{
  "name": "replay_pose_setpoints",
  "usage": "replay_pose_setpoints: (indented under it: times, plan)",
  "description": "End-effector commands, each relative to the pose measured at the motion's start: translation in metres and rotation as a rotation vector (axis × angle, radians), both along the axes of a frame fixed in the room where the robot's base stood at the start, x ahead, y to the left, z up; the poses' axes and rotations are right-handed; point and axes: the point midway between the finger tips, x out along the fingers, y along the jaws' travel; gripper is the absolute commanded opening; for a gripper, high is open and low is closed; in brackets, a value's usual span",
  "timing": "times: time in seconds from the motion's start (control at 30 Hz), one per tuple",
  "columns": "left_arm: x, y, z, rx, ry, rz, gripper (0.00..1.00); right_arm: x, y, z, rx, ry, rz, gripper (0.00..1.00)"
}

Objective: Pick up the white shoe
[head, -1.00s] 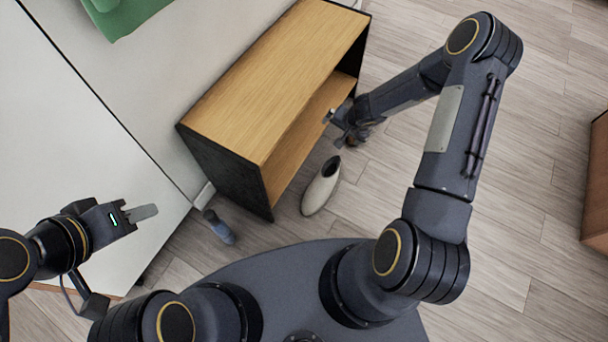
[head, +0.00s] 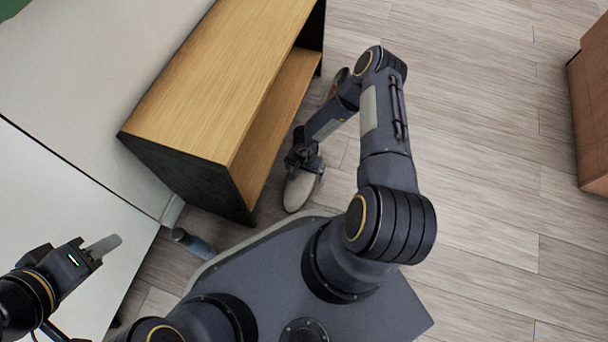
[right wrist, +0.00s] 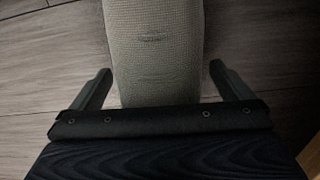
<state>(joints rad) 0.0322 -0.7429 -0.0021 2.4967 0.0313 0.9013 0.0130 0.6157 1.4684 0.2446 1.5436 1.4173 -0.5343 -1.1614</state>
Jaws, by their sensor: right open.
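The white shoe (head: 298,190) lies on the wooden floor in front of the wooden shelf unit. Its far end is hidden under my right gripper (head: 304,162) in the head view. In the right wrist view the shoe (right wrist: 155,45) runs up from the gripper, with its knit surface between the two fingers. My right gripper (right wrist: 157,90) is open, one finger on each side of the shoe, with gaps to both sides. My left gripper (head: 103,246) is far to the left, over the white surface, away from the shoe; its jaw opening is unclear.
The wooden shelf unit (head: 215,75) with dark sides stands close to the left of the shoe. A grey-blue object (head: 194,243) lies on the floor near its corner. A brown shoe-like item (head: 340,80) is partly hidden behind my right arm. Floor at right is clear up to a brown cabinet (head: 590,110).

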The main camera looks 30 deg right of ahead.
Motion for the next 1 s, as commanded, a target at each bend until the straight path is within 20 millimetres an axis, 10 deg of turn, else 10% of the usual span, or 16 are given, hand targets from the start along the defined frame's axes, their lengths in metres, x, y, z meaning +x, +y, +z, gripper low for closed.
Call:
replay_pose_setpoints:
  times: [0.27, 0.7, 1.0]
  plan:
    - [0.0001, 0.0001, -0.0053, 0.000, 0.000, 0.000, 0.36, 0.0002, 0.0000, -0.0096, 0.000, 0.000, 0.001, 0.99]
    - [0.0001, 0.0000, -0.0053, 0.000, 0.000, 0.000, 0.36, 0.0002, 0.0000, -0.0094, 0.001, -0.001, 0.001, 0.44]
    - [0.0001, 0.0001, -0.0012, 0.000, 0.000, 0.000, 0.36, 0.0009, 0.0000, -0.0028, 0.000, -0.002, 0.001, 0.42]
